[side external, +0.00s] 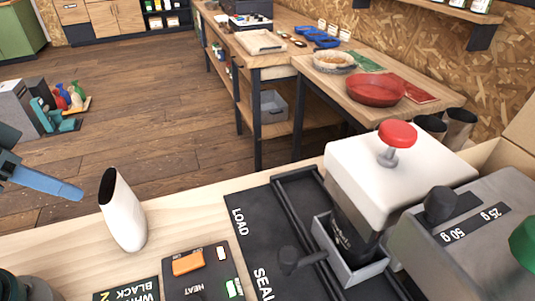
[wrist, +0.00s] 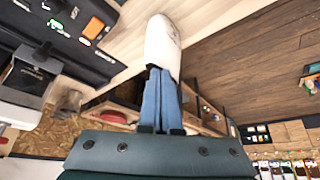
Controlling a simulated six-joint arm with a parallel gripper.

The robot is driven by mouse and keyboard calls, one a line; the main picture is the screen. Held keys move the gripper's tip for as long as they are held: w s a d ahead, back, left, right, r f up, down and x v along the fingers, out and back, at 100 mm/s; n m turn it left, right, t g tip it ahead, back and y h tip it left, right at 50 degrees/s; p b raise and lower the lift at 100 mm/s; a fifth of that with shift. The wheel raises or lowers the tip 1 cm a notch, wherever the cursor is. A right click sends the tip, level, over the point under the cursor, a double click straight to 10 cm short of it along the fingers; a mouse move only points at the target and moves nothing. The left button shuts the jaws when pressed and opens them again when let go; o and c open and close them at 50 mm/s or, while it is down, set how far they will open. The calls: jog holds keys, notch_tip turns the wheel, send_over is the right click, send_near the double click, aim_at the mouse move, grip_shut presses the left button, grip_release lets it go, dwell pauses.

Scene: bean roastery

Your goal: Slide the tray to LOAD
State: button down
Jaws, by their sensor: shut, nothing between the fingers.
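The grey tray (side external: 372,279) sits on the dark rail board (side external: 262,205), under the white press head (side external: 400,165) with its red knob. A dark bag (side external: 352,238) stands in the tray. A black knob handle (side external: 300,259) sticks out from the tray's left side. The LOAD label (side external: 239,222) is towards the board's far end, and a partly cut-off SEAL label (side external: 264,284) is nearer. My gripper (side external: 80,193) is at the far left, above the table and well apart from the tray. Its blue fingers (wrist: 161,78) are shut and empty. The tray also shows in the wrist view (wrist: 20,98).
A white slant-topped cup (side external: 124,218) stands between my gripper and the board; it lies just beyond my fingertips in the wrist view (wrist: 163,45). A HEAT panel with an orange switch (side external: 188,263) is beside the board. A grey box with weight labels (side external: 480,230) is at right.

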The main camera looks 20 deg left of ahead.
dwell(0.3)
jog(key=c, duration=0.7)
grip_release()
jog(key=shift+c, duration=0.2)
jog(key=shift+o, duration=1.1)
jog(key=shift+d+r+m, duration=0.1)
jog(key=shift+m, duration=0.4)
jog(key=w+d+r+m+h, duration=0.1)
jog(key=w+d+r+m, duration=0.1)
jog(key=w+r+m, duration=0.15)
jog(key=m+g+h, duration=0.3)
jog(key=m+g, duration=0.3)
jog(key=m, duration=0.8)
send_over(288, 254)
jog(key=a, duration=0.2)
jog(key=shift+n, duration=0.25)
notch_tip(288, 254, down, 9)
jog(key=shift+a+r, duration=0.1)
jog(key=shift+x, duration=2.3)
